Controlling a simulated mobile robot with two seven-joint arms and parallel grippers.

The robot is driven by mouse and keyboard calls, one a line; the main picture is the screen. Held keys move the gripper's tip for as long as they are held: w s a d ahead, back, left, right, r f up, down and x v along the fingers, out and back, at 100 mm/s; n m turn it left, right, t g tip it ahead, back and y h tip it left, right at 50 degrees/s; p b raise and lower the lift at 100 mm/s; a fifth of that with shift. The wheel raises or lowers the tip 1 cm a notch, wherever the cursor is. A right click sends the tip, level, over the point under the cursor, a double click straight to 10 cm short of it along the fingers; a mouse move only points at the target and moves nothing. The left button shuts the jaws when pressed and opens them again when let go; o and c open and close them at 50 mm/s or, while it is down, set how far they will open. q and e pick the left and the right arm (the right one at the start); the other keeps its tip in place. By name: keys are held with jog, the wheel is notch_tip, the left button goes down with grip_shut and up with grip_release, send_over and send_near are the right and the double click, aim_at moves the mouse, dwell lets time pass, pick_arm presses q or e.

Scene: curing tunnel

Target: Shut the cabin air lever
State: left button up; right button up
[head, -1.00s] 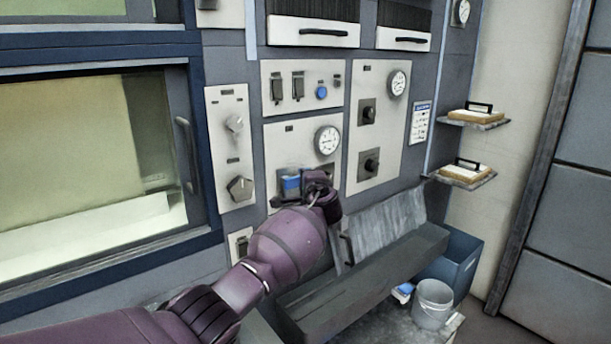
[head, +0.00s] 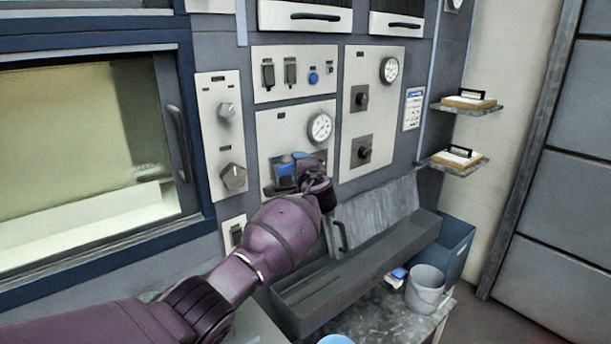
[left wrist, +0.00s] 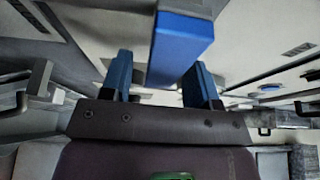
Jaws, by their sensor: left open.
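The cabin air lever seems to be the blue bar on the panel below the round gauge; no label on it can be read. In the left wrist view the blue bar (left wrist: 182,45) reaches in from the top, between and just beyond my two blue-tipped fingers. My left gripper (left wrist: 163,80) is open around the line of the bar, and I cannot tell whether a finger touches it. In the head view my left gripper (head: 297,172) is in front of the lever's plate and hides much of it. My right gripper is not in view.
A round gauge (head: 320,127) sits just above the gripper. A panel with two dark knobs (head: 364,150) is to its right. A sloped grey trough (head: 365,262) juts out below, beside my arm. A bucket (head: 425,288) stands at lower right. A window with a handle (head: 179,143) is at left.

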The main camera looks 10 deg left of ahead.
pick_arm(q)
jog(key=v, duration=1)
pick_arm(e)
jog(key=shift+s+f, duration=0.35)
pick_arm(q)
jog(key=shift+s, duration=0.1)
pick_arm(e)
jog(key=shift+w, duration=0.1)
